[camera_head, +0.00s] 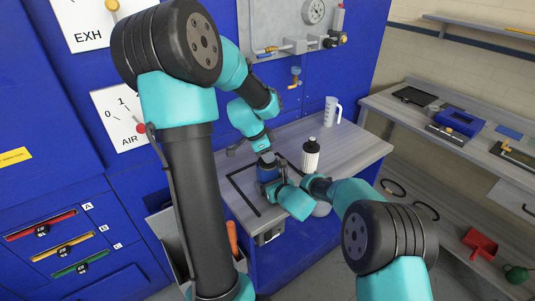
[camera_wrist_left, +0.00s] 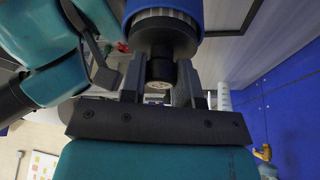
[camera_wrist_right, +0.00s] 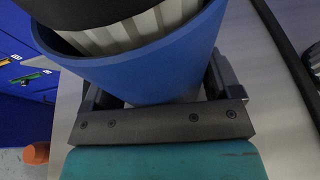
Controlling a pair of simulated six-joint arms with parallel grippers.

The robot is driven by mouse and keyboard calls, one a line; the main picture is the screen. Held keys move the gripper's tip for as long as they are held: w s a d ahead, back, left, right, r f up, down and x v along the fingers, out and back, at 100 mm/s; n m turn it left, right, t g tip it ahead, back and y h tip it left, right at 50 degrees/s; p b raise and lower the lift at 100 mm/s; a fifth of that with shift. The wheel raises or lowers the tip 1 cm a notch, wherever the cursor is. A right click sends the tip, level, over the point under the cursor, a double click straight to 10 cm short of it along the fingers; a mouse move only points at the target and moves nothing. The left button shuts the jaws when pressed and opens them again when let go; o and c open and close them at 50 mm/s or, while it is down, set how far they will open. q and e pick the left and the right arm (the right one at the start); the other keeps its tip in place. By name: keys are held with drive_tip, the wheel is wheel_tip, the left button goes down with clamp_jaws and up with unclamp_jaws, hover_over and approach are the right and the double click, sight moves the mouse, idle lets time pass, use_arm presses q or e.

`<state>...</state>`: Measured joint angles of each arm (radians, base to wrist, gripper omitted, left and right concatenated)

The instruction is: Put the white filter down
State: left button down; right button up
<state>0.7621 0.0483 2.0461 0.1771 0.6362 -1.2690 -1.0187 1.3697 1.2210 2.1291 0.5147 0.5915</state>
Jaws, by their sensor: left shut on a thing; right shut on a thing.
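A white pleated filter with a black cap (camera_head: 311,157) stands upright on the bench, right of my grippers. A second pale pleated filter (camera_wrist_right: 135,32) with a black end sits partly inside a blue cup (camera_wrist_right: 150,75); the cup shows small in the head view (camera_head: 267,173). My right gripper (camera_wrist_right: 158,88) is shut on the blue cup from the side. My left gripper (camera_wrist_left: 160,82) is shut on the black knob (camera_wrist_left: 160,72) at the end of the dark cap above the cup. Its fingertips are partly hidden in the head view (camera_head: 264,155). The filter's lower part is hidden in the cup.
The grey bench (camera_head: 365,150) has a black outlined area (camera_head: 240,190). A white jug (camera_head: 332,111) stands at its back. The blue machine panel (camera_head: 215,110) rises behind.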

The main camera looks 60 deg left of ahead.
use_arm(q)
drive_tip(key=shift+f, duration=0.15)
drive_tip(key=c, duration=0.9)
unclamp_jaws()
drive_tip(key=shift+o, duration=0.2)
drive_tip(key=v, duration=1.2)
use_arm(e)
drive_tip(key=o, duration=0.6)
drive_tip(key=shift+c, duration=0.2)
